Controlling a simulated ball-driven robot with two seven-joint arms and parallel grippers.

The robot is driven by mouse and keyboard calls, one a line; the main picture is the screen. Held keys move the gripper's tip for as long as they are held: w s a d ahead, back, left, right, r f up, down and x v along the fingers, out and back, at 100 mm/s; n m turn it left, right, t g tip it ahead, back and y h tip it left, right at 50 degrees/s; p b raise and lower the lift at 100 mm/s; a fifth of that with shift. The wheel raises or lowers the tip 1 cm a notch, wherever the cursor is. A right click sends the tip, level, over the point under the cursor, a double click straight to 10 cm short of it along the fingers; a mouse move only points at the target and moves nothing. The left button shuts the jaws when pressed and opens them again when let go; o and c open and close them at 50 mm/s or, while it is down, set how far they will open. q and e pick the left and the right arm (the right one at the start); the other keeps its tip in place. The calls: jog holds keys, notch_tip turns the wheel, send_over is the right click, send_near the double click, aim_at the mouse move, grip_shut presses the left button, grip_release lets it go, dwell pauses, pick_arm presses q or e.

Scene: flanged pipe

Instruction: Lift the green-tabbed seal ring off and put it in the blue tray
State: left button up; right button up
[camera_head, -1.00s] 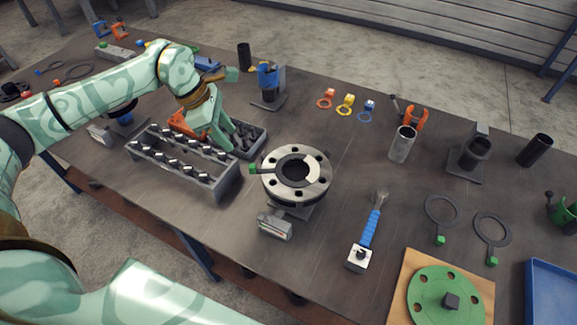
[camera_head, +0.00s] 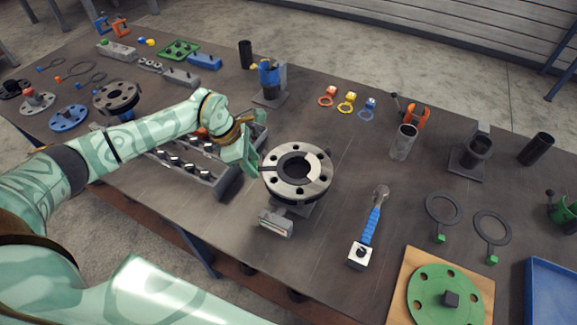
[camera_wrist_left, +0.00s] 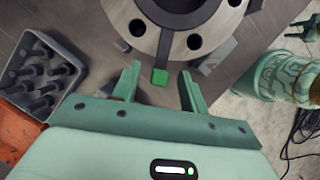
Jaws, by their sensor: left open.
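The flanged pipe (camera_head: 322,173) stands mid-table, a ring-shaped steel face with bolt holes. In the left wrist view its flange (camera_wrist_left: 175,38) fills the top, and the green tab (camera_wrist_left: 159,77) of the seal ring sticks out from its near edge. In the head view my gripper hides this tab. My left gripper (camera_head: 254,160) is open at the left side of the flange. In the left wrist view the left gripper's fingers (camera_wrist_left: 159,87) stand on either side of the tab, not closed on it. The blue tray (camera_head: 531,292) is at the lower right corner.
A bolt rack (camera_head: 222,183) stands left of the flange, partly under my left arm. A grey block (camera_head: 275,223) sits in front of the flange, and a blue-handled tool (camera_head: 371,228) lies to its right. Two loose green-tabbed rings (camera_head: 428,215) (camera_head: 480,228) lie near the green disc (camera_head: 425,290).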

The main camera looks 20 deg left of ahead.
pick_arm(q)
grip_shut()
jog(key=shift+r, duration=0.1)
jog(key=shift+r, duration=0.6)
jog(key=s+d+r, duration=0.5)
jog(key=s+r, duration=0.6)
jog(key=s, duration=0.2)
jog(key=shift+d+r+b, duration=0.2)
jog(key=shift+r+b, duration=0.1)
jog(key=shift+r, duration=0.05)
